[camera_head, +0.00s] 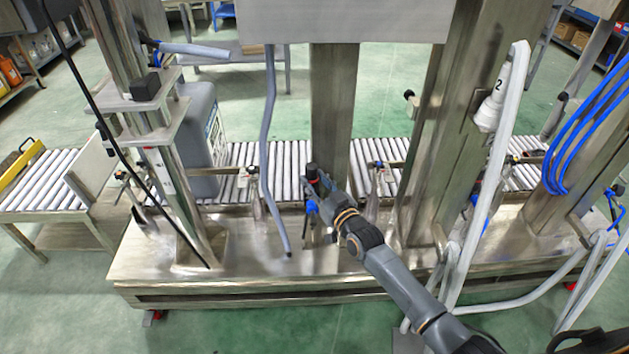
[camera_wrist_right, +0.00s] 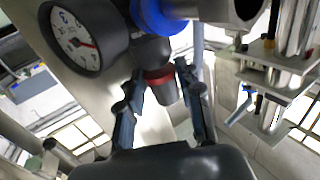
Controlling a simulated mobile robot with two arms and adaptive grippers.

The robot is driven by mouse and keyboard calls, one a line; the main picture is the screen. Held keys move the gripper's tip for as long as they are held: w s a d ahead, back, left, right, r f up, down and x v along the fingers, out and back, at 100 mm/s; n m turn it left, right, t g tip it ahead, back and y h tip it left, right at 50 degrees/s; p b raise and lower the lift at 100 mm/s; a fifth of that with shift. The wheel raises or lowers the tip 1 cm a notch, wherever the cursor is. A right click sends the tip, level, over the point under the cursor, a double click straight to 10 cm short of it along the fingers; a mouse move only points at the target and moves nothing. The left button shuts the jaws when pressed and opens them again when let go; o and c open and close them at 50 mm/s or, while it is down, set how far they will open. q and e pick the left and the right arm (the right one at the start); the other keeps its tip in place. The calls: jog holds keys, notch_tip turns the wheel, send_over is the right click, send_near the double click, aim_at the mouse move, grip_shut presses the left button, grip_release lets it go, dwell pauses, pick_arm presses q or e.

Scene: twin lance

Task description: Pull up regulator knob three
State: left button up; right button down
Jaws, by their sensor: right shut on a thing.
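The regulator knob (camera_wrist_right: 162,84) is dark with a red ring and sits under a blue and dark regulator body (camera_wrist_right: 158,16) in the right wrist view. My right gripper (camera_wrist_right: 160,92) has a finger on each side of this knob and is shut on it. In the head view, my right gripper (camera_head: 320,188) is at the small regulator with a blue part (camera_head: 311,207), in front of the central metal column. The gripper hides part of the knob there. I cannot read a number on the knob.
A round white gauge (camera_wrist_right: 76,40) with a red needle is close beside the knob. A roller conveyor (camera_head: 285,165) runs behind. A grey hose (camera_head: 268,150) hangs left of the gripper. Thick metal columns (camera_head: 440,130) and a pale hose (camera_head: 487,185) stand right. Similar regulators (camera_head: 377,168) are along the bench.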

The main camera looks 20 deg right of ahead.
pick_arm(q)
jog(key=shift+f, duration=0.3)
pick_arm(e)
jog(key=c, duration=1.2)
grip_release()
jog(key=shift+s, duration=0.1)
jog(key=o, duration=0.3)
jog(key=shift+s+r, duration=0.1)
jog(key=shift+r, duration=0.05)
jog(key=shift+o, duration=0.2)
jog(key=shift+a+r, duration=0.1)
jog(key=shift+w+a, duration=0.25)
jog(key=shift+a, duration=0.05)
jog(key=shift+s+d, duration=0.1)
jog(key=shift+d, duration=0.05)
pick_arm(q)
jog(key=shift+s+a+r, duration=0.1)
jog(key=shift+s, duration=0.1)
pick_arm(e)
jog(key=s+d, duration=0.1)
jog(key=s, duration=1)
jog(key=shift+s+d, duration=0.15)
jog(key=shift+s, duration=0.05)
